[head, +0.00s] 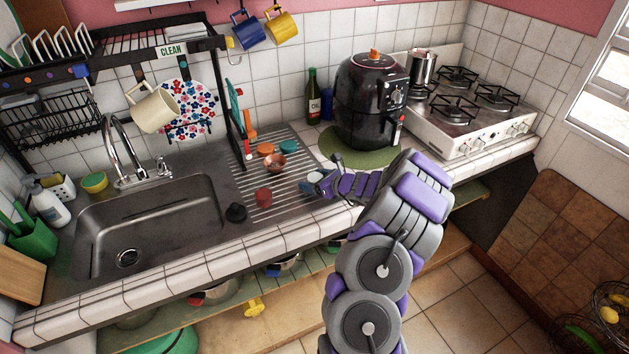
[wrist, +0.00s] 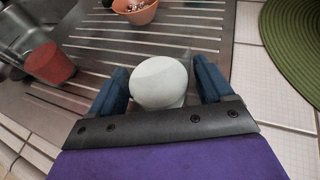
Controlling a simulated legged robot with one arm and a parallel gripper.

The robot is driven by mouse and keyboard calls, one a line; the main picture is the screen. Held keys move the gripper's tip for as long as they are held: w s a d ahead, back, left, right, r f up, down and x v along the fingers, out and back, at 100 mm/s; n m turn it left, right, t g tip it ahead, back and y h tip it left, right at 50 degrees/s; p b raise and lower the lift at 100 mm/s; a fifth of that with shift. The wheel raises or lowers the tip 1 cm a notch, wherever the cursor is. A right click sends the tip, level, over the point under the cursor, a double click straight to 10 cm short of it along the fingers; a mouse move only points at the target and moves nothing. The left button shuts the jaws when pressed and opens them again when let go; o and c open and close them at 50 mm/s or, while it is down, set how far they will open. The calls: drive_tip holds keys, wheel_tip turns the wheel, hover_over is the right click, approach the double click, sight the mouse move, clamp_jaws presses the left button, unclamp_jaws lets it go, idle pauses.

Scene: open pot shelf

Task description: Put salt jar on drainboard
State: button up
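The salt jar (wrist: 160,82), with a pale round top, sits between the two blue fingers of my gripper (wrist: 162,90) in the wrist view. My gripper (head: 312,183) is at the drainboard's right edge. In the head view the jar is mostly hidden by my gripper. I cannot tell whether its base touches a surface.
The sink (head: 150,225) is left. A black air fryer (head: 370,100) stands on a green mat (head: 345,150) at right. Bare slats lie between the items.

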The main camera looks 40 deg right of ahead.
drive_tip(key=shift+o, duration=0.6)
